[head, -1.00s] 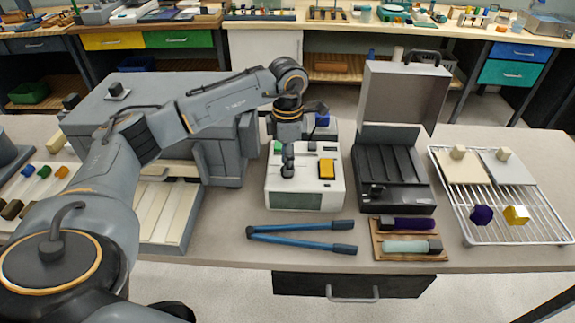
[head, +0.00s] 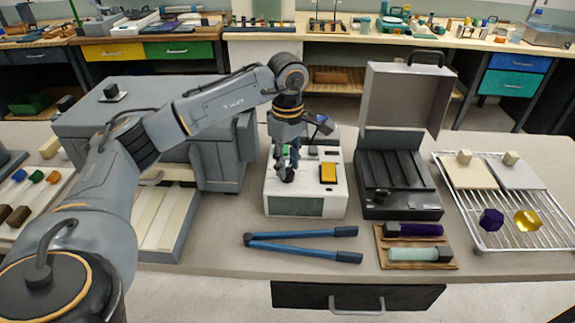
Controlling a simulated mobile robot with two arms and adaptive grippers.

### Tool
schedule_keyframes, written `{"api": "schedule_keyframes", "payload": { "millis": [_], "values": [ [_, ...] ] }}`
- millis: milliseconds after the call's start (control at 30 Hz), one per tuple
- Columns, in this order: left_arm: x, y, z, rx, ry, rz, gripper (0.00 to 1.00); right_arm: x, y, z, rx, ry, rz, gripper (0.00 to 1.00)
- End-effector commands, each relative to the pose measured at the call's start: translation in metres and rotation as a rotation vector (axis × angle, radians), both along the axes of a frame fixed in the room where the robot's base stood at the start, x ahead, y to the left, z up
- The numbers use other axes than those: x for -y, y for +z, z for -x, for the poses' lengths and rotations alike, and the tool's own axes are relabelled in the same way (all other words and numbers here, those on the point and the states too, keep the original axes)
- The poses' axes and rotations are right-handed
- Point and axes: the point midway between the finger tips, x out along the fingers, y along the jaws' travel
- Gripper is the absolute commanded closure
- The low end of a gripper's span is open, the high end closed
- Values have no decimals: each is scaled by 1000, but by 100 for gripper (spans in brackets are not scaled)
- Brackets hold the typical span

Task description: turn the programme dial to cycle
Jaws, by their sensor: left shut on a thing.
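The programme dial (head: 287,175) is a dark knob on the top left part of a white box-shaped unit (head: 331,196). The unit also carries a yellow button (head: 328,173) and a dark front panel. My left gripper (head: 286,168) points down from above and is shut on the dial. Its fingers and wrist hide most of the dial and part of the unit's top, so the dial's setting and any markings cannot be read. My right gripper is not in view.
A black open case (head: 398,205) stands right of the unit. Blue-handled tongs (head: 300,246) lie in front. A wire rack (head: 510,235) is at the right, a large grey machine (head: 95,130) at the left. Some bare table lies around the tongs.

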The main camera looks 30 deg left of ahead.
Motion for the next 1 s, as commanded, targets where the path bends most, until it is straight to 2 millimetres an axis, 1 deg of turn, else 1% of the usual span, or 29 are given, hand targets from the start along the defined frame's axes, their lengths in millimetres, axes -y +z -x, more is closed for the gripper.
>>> {"api": "schedule_keyframes", "payload": {
  "millis": [300,800,833,867,900,933,1000],
  "values": [
    [0,1,-1,4,-101,2,100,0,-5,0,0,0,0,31],
    [0,2,-1,4,-118,1,100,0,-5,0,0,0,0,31],
    [0,2,-1,4,-118,1,62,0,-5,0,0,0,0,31],
    [0,2,-1,4,-118,1,56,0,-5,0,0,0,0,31],
    [0,1,-1,4,-118,1,48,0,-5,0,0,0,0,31],
    [0,1,-1,4,-118,1,45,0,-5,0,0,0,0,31],
    [0,1,-1,3,-118,0,45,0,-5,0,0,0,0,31]
  ]
}}
